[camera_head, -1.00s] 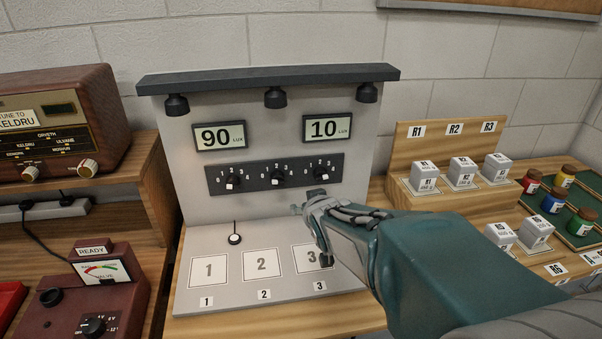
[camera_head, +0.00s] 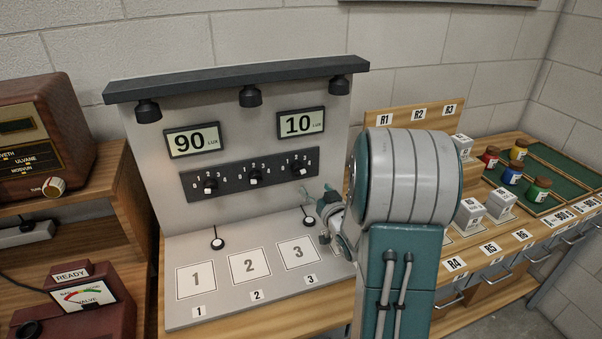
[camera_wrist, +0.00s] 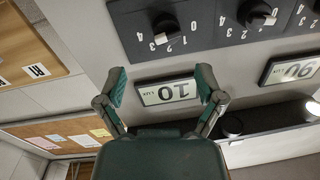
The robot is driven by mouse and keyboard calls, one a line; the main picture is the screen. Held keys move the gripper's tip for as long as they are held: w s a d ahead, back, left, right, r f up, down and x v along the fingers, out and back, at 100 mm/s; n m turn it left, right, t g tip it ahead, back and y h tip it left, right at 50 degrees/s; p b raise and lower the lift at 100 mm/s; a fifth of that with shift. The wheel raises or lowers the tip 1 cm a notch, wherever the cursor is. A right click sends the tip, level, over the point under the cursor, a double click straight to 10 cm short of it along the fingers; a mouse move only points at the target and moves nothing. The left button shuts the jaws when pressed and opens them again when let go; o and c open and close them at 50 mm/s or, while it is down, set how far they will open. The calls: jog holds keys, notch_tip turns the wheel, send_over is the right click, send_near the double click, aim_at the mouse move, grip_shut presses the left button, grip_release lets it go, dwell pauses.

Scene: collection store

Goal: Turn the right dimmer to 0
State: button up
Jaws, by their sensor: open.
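The right dimmer (camera_head: 299,169) is a black knob with a white mark, at the right end of the dark dial strip (camera_head: 230,178) under the display (camera_head: 301,123) that reads 10. In the wrist view this dimmer (camera_wrist: 165,27) appears upside down, with numbers 0 to 4 around it; I cannot read its exact setting. My gripper (camera_wrist: 162,84) is open and empty. Its fingers frame the upside-down 10 display in that view, with the dimmer beyond the fingertips. In the head view my gripper (camera_head: 328,207) is below and right of the dimmer, partly hidden by my arm.
The middle dimmer (camera_head: 255,176) and left dimmer (camera_head: 210,185) share the strip, and the left display (camera_head: 192,140) reads 90. Lamps hang above from a dark bar (camera_head: 240,80). Numbered pads lie on the base below. Wooden stand (camera_head: 412,117), blocks and jars stand right.

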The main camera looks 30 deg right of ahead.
aim_at(300, 174)
jog(key=w, duration=0.7)
jog(key=shift+w+r, duration=0.1)
jog(key=shift+w, duration=0.1)
jog(key=shift+w+d, duration=0.1)
jog(key=shift+w, duration=0.3)
jog(key=shift+w+d, duration=0.2)
jog(key=shift+d, duration=0.25)
jog(key=shift+a, duration=0.25)
jog(key=c, duration=1.1)
